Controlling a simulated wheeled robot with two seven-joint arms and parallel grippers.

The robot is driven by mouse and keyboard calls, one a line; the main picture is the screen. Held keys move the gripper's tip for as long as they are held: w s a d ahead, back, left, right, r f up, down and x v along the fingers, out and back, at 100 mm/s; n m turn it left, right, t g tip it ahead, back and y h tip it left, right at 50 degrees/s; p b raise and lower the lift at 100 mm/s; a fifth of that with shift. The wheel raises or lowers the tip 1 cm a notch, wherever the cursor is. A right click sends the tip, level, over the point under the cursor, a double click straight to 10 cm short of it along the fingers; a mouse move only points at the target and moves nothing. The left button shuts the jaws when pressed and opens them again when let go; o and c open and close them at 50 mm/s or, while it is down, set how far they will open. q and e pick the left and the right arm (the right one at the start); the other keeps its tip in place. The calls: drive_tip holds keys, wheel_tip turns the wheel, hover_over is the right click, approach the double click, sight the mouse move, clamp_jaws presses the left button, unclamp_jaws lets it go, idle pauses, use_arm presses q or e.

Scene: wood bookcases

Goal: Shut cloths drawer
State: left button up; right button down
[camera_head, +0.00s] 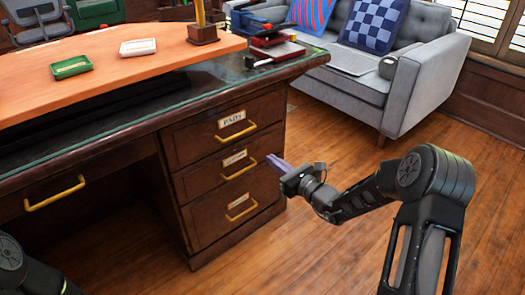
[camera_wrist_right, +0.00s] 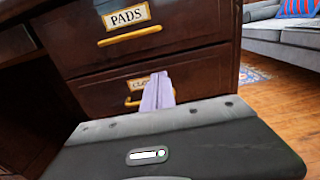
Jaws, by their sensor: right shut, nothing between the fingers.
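The cloths drawer (camera_head: 222,172) is the middle of three drawers in the dark wood desk. It looks flush or nearly flush with the drawers above and below. Its brass handle (camera_head: 240,171) and label show. In the right wrist view, the cloths drawer (camera_wrist_right: 100,92) has its label and handle (camera_wrist_right: 131,102) partly hidden behind my fingers. My right gripper (camera_head: 277,163) is shut and empty, its pale purple fingers (camera_wrist_right: 158,92) pointing at the drawer front near its right end. I cannot tell whether they touch it. My left gripper is out of view.
The pads drawer (camera_head: 225,122) above and the bottom drawer (camera_head: 232,212) look closed. Another drawer handle (camera_head: 55,193) is at the left. The desk top (camera_head: 180,97) carries an orange board (camera_head: 110,60). A grey sofa (camera_head: 400,95) stands behind; wood floor (camera_head: 310,240) is clear at right.

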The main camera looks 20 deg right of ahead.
drive_tip(key=v, duration=0.4)
drive_tip(key=shift+s+d+r+p, duration=0.1)
drive_tip(key=shift+s+p, duration=0.25)
drive_tip(key=shift+p, duration=0.05)
